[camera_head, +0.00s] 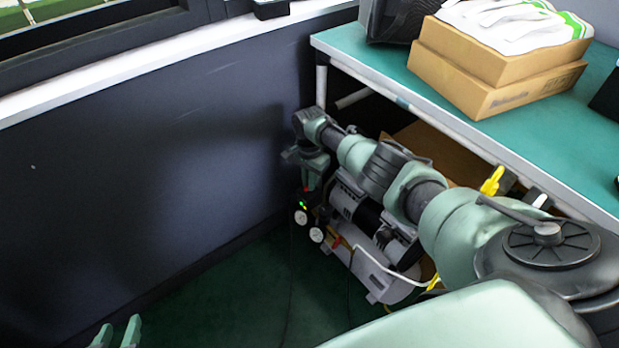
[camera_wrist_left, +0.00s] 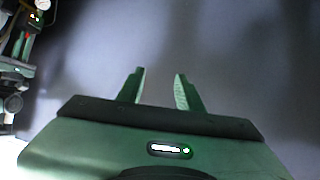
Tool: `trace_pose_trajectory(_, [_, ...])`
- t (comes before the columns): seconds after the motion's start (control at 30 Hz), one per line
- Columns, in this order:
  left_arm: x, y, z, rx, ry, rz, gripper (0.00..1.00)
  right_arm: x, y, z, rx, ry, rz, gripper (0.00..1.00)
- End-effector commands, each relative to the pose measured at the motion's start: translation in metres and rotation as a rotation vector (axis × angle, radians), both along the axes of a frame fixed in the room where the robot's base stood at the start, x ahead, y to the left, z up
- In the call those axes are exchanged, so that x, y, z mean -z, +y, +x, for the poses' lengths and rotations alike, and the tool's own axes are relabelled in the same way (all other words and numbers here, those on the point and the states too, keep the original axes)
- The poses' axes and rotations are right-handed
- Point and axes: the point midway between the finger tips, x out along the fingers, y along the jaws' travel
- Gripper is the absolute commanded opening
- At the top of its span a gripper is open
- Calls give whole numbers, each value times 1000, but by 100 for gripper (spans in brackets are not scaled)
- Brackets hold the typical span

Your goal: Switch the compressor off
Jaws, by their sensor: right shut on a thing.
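The compressor (camera_head: 372,262), a grey and black machine with a tank, stands on the floor under the bench. At its left end are two round gauges (camera_head: 301,217) and a black box with small green and red lights (camera_head: 302,204). My right gripper (camera_head: 308,182) points down there, shut on a small red part (camera_head: 306,189) just above that box; the fingers hide most of it. In the left wrist view, a gauge (camera_wrist_left: 42,4) and the red part (camera_wrist_left: 27,38) show at the left edge. My left gripper (camera_head: 117,335) is open and empty, also in its wrist view (camera_wrist_left: 160,85).
The teal bench (camera_head: 400,62) overhangs the compressor, with cardboard boxes (camera_head: 490,85) on top. A dark wall (camera_head: 140,170) runs along the left. A white hose (camera_head: 385,268) and a yellow item (camera_head: 491,181) lie near my right arm. The floor at front left is clear.

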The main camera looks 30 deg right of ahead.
Motion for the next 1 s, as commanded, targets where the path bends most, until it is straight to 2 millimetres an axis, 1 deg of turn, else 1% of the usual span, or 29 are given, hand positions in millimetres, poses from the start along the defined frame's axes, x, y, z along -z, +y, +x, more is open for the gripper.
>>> trace_pose_trajectory(0.1, [12,6,-15,-7,95,22,36,-1,1,-1,-56,3,3,0])
trace_pose_trajectory(0.3, [26,12,-33,-14,196,44,36,0,1,-1,-197,4,3,0])
trace_pose_trajectory(0.6, [31,14,-39,-17,230,51,36,1,2,0,-483,1,4,0])
trace_pose_trajectory(1.0, [32,15,-41,-17,240,53,36,1,2,0,-862,1,3,0])
